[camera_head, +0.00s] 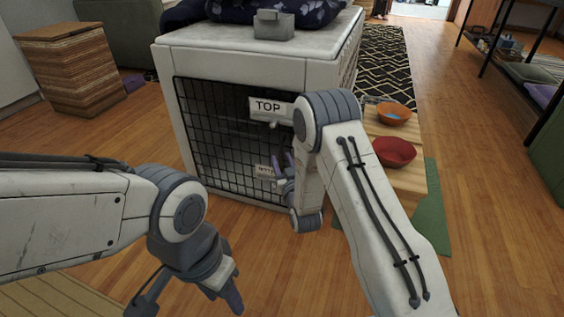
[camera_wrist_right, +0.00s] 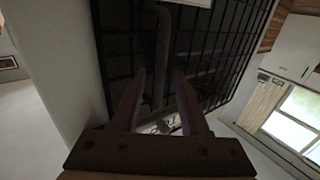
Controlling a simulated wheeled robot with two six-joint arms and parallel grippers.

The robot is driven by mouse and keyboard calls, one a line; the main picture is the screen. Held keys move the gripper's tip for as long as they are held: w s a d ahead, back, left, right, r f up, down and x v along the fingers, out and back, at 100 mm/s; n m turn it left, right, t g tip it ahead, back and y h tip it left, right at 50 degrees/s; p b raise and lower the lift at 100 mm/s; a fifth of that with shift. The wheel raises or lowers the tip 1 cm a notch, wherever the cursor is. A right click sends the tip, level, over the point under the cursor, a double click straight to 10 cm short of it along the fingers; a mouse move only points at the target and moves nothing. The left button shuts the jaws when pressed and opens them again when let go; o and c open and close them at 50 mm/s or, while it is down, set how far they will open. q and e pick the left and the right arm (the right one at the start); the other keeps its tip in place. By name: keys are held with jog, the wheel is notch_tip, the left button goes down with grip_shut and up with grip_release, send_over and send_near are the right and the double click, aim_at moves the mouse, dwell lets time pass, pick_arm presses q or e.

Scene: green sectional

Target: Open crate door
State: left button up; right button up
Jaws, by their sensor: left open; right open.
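The crate (camera_head: 235,52) is a white box with a dark wire-grid door (camera_head: 215,130) on its front. The door looks closed, flush in its frame. My left gripper (camera_head: 190,298) is open and empty, low in front of the crate.
An orange bowl (camera_head: 394,114) and a red bowl (camera_head: 394,152) sit on a wooden stand (camera_head: 408,182) right of the crate. A small grey box (camera_head: 273,25) is on the crate's top. A woven basket (camera_head: 65,65) stands back left.

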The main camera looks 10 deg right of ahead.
jog(key=shift+c, duration=0.3)
grip_shut()
dwell(1.1)
